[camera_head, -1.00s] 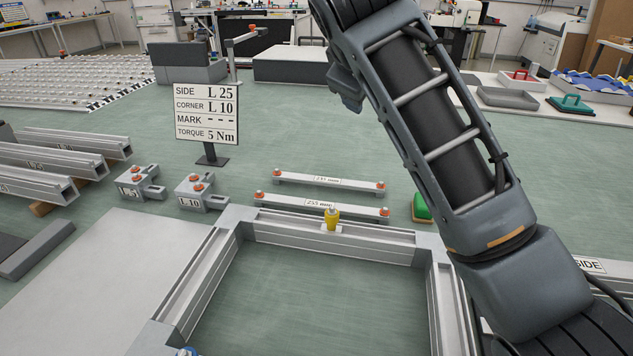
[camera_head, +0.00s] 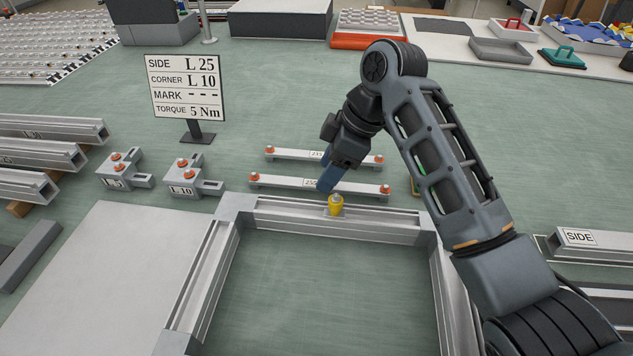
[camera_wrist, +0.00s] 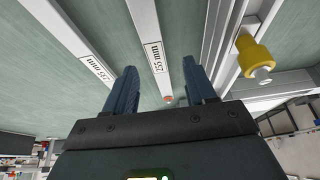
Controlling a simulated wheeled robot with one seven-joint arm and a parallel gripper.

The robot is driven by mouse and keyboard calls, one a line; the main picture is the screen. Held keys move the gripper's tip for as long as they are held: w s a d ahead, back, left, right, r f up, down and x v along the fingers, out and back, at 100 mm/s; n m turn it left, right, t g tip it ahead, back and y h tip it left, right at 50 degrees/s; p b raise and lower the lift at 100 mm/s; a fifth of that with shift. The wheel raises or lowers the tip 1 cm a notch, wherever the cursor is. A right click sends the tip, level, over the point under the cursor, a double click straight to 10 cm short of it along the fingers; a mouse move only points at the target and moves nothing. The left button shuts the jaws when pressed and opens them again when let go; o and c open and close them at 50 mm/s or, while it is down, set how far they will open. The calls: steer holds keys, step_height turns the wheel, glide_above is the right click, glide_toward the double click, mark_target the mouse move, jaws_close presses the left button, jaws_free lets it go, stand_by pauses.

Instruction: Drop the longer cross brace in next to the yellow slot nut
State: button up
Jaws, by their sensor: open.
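Two grey cross braces with orange-capped ends lie parallel on the mat behind the frame. The nearer brace (camera_head: 285,181) looks the longer, and its label in the wrist view (camera_wrist: 154,52) appears to read 255 mm. The farther brace (camera_head: 290,153) has a label I cannot read surely. The yellow slot nut (camera_head: 335,206) sits on the frame's far beam (camera_head: 285,214); it also shows in the wrist view (camera_wrist: 255,53). My gripper (camera_head: 327,182) is over the nearer brace. In the wrist view its open fingers (camera_wrist: 162,88) lie either side of that brace, without visible grip.
The sign (camera_head: 186,88) reads SIDE L 25, CORNER L 10, TORQUE 5 Nm. Two corner blocks (camera_head: 183,178) and several side profiles (camera_head: 40,155) are at left. A pale plate (camera_head: 95,270) lies left of the frame. A green object is partly hidden behind my arm.

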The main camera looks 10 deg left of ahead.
steer(key=x, duration=0.4)
steer(key=shift+w, duration=0.2)
steer(key=shift+c, duration=0.2)
jaws_close()
